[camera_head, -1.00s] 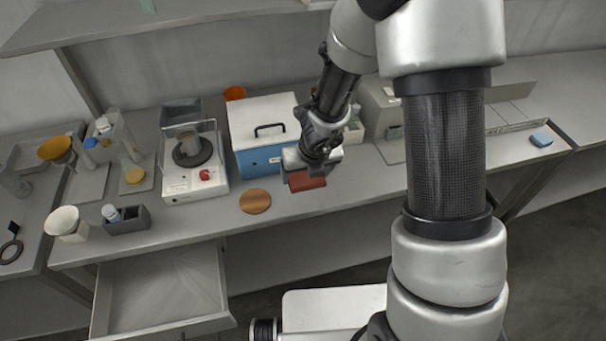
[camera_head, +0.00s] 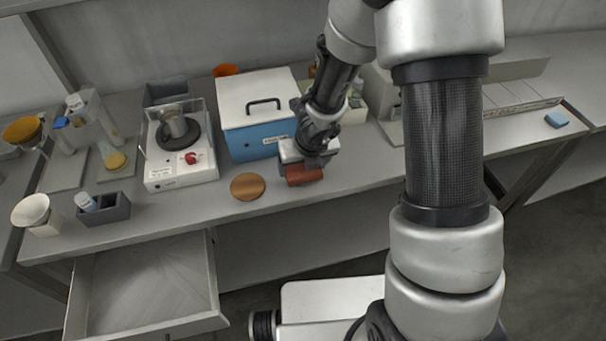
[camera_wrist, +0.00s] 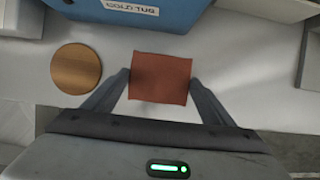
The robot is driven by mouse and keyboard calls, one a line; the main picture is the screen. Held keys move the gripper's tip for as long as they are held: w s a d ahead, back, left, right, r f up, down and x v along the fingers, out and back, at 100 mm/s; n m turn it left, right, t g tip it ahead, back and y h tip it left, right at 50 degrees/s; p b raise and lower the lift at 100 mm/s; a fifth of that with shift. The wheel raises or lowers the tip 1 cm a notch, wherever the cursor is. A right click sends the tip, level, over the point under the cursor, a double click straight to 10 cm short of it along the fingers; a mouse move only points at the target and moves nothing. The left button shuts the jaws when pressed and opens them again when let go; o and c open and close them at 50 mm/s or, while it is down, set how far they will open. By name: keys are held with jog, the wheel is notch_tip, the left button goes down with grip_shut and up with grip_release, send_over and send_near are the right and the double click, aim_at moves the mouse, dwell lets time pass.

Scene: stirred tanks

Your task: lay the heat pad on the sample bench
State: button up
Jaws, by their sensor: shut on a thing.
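The heat pad, a flat red-brown rectangle (camera_head: 304,174), is held in my gripper (camera_head: 307,162) near the front edge of the long grey bench (camera_head: 345,173), in front of the blue tub. In the wrist view the pad (camera_wrist: 160,78) sits between the two fingertips (camera_wrist: 160,82), one at each side edge. Its face looks flat and unfolded. I cannot tell how far it is above the bench surface. No label shows which bench is the sample bench.
A round copper-coloured disc (camera_head: 247,187) lies left of the pad. The blue-and-white cold tub (camera_head: 255,115) stands behind. A white stirrer unit (camera_head: 180,160) stands further left, above an open, empty drawer (camera_head: 150,285). A blue block (camera_head: 556,120) lies far right.

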jog(key=shift+f, duration=0.75)
jog(key=o, duration=1)
jog(key=shift+r, duration=0.1)
